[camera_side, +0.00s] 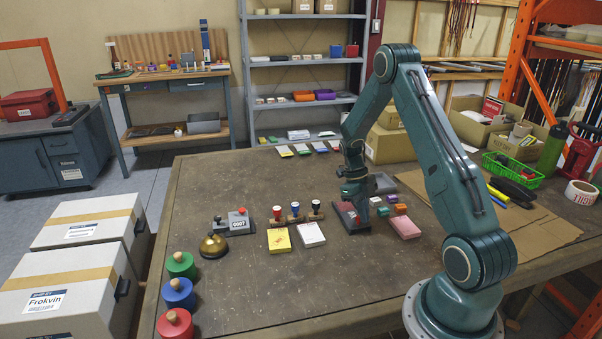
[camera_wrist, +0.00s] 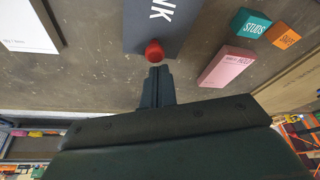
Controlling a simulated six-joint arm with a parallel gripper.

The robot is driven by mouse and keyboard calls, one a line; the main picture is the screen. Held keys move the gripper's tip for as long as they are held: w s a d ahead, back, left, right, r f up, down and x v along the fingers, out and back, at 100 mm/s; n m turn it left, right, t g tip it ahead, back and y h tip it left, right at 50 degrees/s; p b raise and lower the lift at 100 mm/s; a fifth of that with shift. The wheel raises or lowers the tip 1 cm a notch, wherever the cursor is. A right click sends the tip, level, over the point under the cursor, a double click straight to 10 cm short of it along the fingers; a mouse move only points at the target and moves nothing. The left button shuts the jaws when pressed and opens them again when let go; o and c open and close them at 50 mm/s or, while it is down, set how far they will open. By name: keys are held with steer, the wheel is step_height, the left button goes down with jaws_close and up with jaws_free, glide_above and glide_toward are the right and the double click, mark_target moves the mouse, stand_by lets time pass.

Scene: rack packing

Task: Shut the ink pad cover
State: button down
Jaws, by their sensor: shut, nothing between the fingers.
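The ink pad (camera_side: 345,215) is a dark, flat case on the table under my gripper in the side view, with a reddish patch on top. In the wrist view its dark grey cover (camera_wrist: 180,22) shows white letters, partly cut off, and a round red knob (camera_wrist: 154,52) at the near edge. My gripper (camera_wrist: 159,72) is shut and empty, its fingertips just short of the red knob; I cannot tell whether they touch. In the side view my gripper (camera_side: 362,214) points down beside the pad and hides part of it. How far the cover stands open is unclear.
A pink box (camera_wrist: 226,66), a teal box (camera_wrist: 250,23) and an orange box (camera_wrist: 284,36) lie right of the pad. A white notepad (camera_side: 310,234), a yellow notepad (camera_side: 279,240) and a stamp rack (camera_side: 297,218) stand left. The front middle of the table is clear.

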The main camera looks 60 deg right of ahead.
mark_target(352, 210)
steer(key=shift+w+d, duration=2.85)
steer(key=shift+r, duration=0.1)
steer(key=shift+s+a+r, duration=0.15)
steer(key=shift+s+a, duration=0.05)
steer(key=shift+s, duration=0.45)
steer(key=shift+s+a+r, duration=0.15)
steer(key=shift+s+a, duration=0.1)
steer(key=shift+s, duration=0.45)
steer(key=shift+s+a+r, duration=0.15)
steer(key=shift+s+a, duration=0.05)
steer(key=shift+s, duration=0.45)
steer(key=v, duration=1)
steer(key=shift+w, duration=0.15)
